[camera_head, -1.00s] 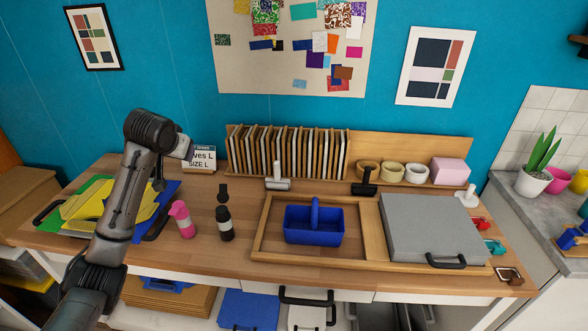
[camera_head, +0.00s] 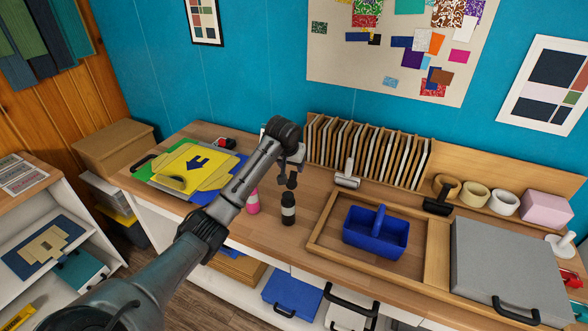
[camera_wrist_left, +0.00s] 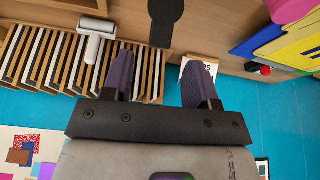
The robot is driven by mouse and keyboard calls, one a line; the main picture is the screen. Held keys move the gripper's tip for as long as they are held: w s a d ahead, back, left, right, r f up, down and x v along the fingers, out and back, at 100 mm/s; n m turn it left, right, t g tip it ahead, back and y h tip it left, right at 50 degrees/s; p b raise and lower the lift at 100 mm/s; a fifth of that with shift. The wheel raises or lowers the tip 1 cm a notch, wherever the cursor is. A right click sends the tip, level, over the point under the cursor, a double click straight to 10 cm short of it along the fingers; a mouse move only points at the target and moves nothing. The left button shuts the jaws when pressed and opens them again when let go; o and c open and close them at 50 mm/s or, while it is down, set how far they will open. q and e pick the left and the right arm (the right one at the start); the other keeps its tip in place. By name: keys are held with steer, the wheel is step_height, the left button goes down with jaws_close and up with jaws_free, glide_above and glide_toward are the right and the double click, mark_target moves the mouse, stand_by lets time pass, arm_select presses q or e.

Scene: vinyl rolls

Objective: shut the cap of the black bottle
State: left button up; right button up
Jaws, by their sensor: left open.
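The black bottle (camera_head: 288,209) stands upright on the wooden bench, with a pale band around its body. Its black cap (camera_head: 292,181) appears tipped open above and behind the bottle's top; a dark rounded piece at the top of the left wrist view (camera_wrist_left: 165,14) looks like this cap. My left gripper (camera_head: 289,171) is close to the cap, above the bottle, with its finger tips hard to separate from the cap in the head view. The left wrist view shows its two fingers (camera_wrist_left: 158,62) apart with nothing between them. My right gripper is in neither view.
A pink bottle (camera_head: 253,202) stands just left of the black one, partly hidden by my arm. A blue caddy (camera_head: 375,240) sits in a wooden tray to the right. A rack of upright boards (camera_head: 365,150) stands behind. Yellow sheets (camera_head: 190,167) lie left.

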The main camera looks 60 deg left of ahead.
mark_target(294, 172)
arm_select(q)
steer(key=shift+p+x, duration=0.55)
steer(key=shift+x, duration=2.05)
steer(key=c, duration=0.9)
